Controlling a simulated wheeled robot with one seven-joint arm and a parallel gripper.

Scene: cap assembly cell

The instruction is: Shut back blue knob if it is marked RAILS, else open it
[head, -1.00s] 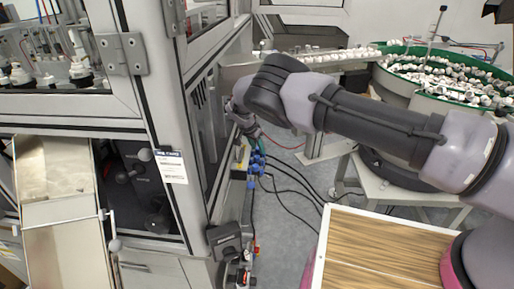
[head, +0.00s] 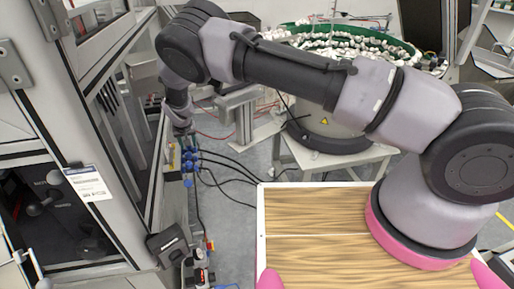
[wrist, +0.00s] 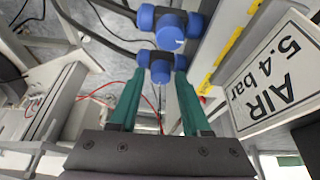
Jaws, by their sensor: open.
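My gripper (wrist: 158,76) is open in the wrist view, its two teal fingers on either side of a blue knob (wrist: 160,63). I cannot tell whether the fingers touch it. A second blue knob (wrist: 170,29) is just beyond it, higher in the picture. In the head view, my gripper (head: 183,128) is at the far end of the group of blue knobs (head: 188,160), low on the cell's side. A white sign (wrist: 280,72) reads "AIR 5.4 bar". No RAILS marking is readable, and the knobs' handle positions are unclear.
The cell frame (head: 125,130) stands close to the left of my arm. Black hoses (head: 232,170) run right from the knobs over the grey floor. A yellow strip (wrist: 228,52) lies beside the sign. A green-rimmed bowl feeder (head: 345,42) stands at the back.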

